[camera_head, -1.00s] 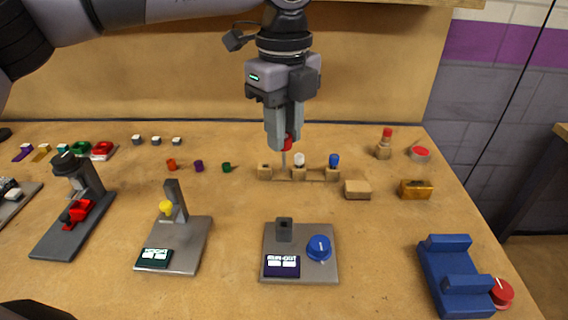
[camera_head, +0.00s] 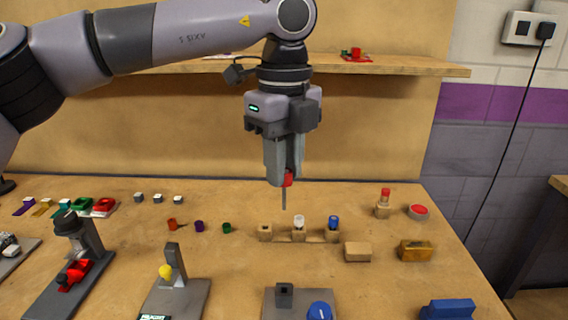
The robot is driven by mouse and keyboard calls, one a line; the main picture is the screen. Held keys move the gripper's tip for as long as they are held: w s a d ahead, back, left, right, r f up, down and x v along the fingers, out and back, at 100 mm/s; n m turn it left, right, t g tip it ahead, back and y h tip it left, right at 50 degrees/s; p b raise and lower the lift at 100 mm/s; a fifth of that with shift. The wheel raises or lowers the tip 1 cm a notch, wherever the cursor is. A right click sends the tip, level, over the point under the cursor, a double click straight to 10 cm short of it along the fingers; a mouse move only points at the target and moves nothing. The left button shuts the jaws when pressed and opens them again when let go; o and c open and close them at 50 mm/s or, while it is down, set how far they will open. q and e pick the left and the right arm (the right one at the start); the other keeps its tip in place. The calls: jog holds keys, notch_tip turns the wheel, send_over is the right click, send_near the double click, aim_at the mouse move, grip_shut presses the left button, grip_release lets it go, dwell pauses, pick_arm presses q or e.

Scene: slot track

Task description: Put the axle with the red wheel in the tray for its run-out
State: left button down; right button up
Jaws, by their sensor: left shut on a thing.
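My left gripper (camera_head: 284,172) is shut on the axle with the red wheel (camera_head: 287,180). The thin grey shaft (camera_head: 284,200) hangs upright below the fingers, its lower end above the wooden rack (camera_head: 283,239). The fingers partly hide the red wheel. The rack's left block (camera_head: 265,233) has an empty hole. Axles with a white wheel (camera_head: 299,221) and a blue wheel (camera_head: 333,221) stand in its other blocks. A red tray (camera_head: 104,206) lies at the left back, beside a green one (camera_head: 81,206). My right gripper is not in view.
A grey station with a dark socket (camera_head: 284,296) and blue knob (camera_head: 320,311) stands at front centre. A station with a yellow part (camera_head: 166,271) is left of it. A wooden block (camera_head: 357,251) and brass box (camera_head: 416,251) lie right. A shelf (camera_head: 400,66) runs behind.

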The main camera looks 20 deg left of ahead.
pick_arm(q)
jog(key=shift+r+p, duration=0.7)
jog(key=shift+r, duration=0.4)
